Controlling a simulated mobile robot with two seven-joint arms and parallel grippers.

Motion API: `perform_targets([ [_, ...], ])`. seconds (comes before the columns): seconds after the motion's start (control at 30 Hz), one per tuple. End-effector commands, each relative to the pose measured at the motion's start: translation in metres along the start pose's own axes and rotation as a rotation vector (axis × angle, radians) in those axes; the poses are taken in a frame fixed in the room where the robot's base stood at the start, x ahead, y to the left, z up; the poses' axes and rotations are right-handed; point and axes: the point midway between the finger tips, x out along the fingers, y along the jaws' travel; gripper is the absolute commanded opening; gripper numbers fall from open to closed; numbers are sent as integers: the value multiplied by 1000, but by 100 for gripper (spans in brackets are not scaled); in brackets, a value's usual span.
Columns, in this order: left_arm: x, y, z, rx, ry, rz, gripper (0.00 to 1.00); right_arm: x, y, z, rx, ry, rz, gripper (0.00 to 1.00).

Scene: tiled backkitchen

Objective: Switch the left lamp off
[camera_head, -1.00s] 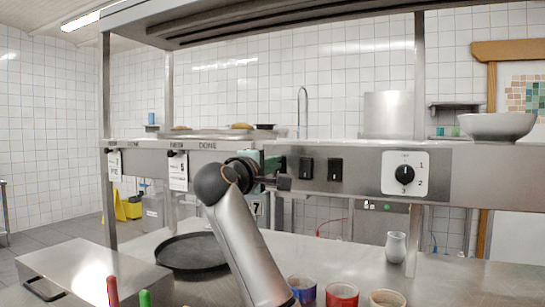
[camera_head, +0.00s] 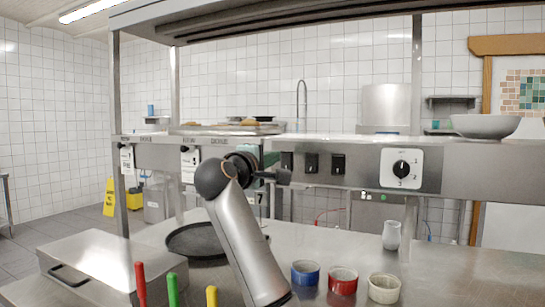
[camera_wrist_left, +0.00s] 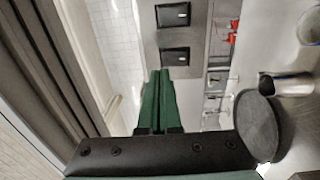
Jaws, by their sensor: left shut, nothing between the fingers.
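Three black rocker switches sit in a row on the steel panel: a left one (camera_head: 287,160), a middle one (camera_head: 312,163) and a right one (camera_head: 338,164). Two show in the left wrist view, a nearer one (camera_wrist_left: 175,56) and a farther one (camera_wrist_left: 173,15). My left gripper (camera_head: 268,158) is just left of the row, largely hidden by its own wrist. In the left wrist view its green fingers (camera_wrist_left: 158,74) are shut and empty, pointing at the panel. Contact with a switch cannot be told. No lamp is clearly identifiable. My right gripper is not in view.
A white dial (camera_head: 401,168) is on the panel to the right. A shelf (camera_head: 440,142) runs above.

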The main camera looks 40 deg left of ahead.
Motion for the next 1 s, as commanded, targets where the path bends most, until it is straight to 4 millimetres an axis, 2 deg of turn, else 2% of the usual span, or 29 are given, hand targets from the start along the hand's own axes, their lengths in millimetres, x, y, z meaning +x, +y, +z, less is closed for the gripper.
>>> perform_targets([
  [0.07,-21,4,-1,0,5,10,0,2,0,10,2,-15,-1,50],
  [0.2,-51,9,-1,0,3,9,0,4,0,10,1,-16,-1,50],
  [0.4,-79,14,0,1,2,7,0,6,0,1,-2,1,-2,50],
  [0.6,-88,15,0,0,1,4,0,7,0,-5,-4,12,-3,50],
  [1.0,-87,15,0,0,1,4,0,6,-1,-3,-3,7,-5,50],
])
